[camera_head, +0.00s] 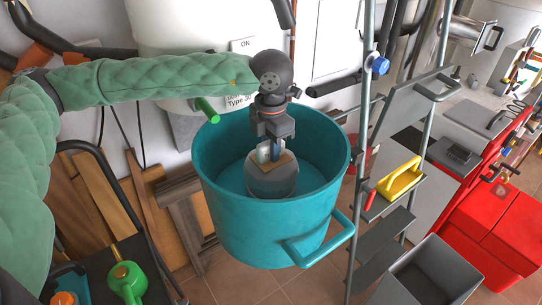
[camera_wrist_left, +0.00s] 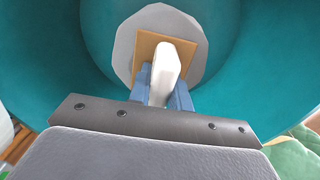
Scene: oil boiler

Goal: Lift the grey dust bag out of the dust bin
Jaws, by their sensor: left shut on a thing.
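The teal dust bin (camera_head: 270,232) is a large open tub with a side handle, in the middle of the head view; its inner wall fills the left wrist view (camera_wrist_left: 60,70). The grey dust bag (camera_head: 272,185) is inside it, with a tan square plate and a white tab on top. In the left wrist view the bag (camera_wrist_left: 125,45) lies below the tab (camera_wrist_left: 165,60). My left gripper (camera_head: 270,152) reaches down into the bin from above, and its blue fingers (camera_wrist_left: 165,95) are shut on the white tab. Whether the bag touches the bin floor is hidden. My right gripper is not in view.
A grey stepladder (camera_head: 408,150) with a yellow-handled tool (camera_head: 399,180) stands right of the bin. A white tank (camera_head: 185,30) is behind it. An open grey box (camera_head: 428,275) and red cabinets (camera_head: 500,225) stand at right. A green watering can (camera_head: 126,280) is at lower left.

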